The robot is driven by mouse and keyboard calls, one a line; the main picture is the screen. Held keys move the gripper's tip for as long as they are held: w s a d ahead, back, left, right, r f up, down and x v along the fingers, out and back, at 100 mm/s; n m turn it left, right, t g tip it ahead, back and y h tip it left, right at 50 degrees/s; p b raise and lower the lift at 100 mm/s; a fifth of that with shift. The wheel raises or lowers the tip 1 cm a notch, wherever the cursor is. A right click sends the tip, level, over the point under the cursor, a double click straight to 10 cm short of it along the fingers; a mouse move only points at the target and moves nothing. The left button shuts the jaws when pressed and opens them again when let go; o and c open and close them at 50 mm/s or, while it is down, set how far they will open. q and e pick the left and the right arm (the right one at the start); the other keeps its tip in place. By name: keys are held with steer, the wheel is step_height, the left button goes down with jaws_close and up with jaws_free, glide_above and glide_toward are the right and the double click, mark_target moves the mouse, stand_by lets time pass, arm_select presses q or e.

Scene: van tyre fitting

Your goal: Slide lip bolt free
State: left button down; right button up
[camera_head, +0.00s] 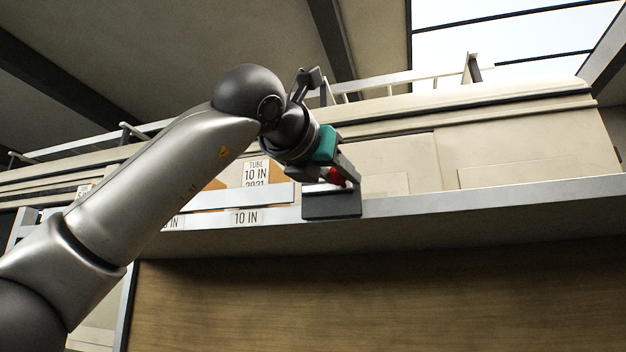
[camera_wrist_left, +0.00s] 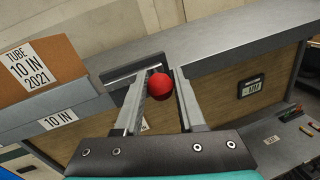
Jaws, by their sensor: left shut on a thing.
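The lip bolt shows as a red round knob (camera_head: 338,177) at the dark bracket (camera_head: 332,206) on the shelf's front edge. In the left wrist view the red knob (camera_wrist_left: 159,87) lies between the two grey fingers. My left gripper (camera_head: 335,174) reaches the bracket from above and is shut on the knob. The bolt's shaft is hidden by the fingers and bracket. The pale shelf lip (camera_head: 250,195) ends just left of the bracket and also shows in the left wrist view (camera_wrist_left: 60,116). My right gripper is in neither view.
A brown box (camera_wrist_left: 36,68) labelled "TUBE 10 IN 2021" stands behind the lip. The shelf (camera_head: 480,203) is bare right of the bracket. A cream van (camera_head: 520,140) stands behind. A small dark display (camera_wrist_left: 251,85) and a grey bench (camera_wrist_left: 270,150) are below the shelf.

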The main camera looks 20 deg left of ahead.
arm_select(q)
steer(key=shift+d, duration=0.45)
steer(key=c, duration=0.5)
jaws_free()
steer(key=shift+d, duration=0.1)
steer(key=b+v, duration=0.4)
steer(key=v, duration=1.1)
steer(key=shift+s, duration=0.2)
steer(key=shift+w, duration=0.1)
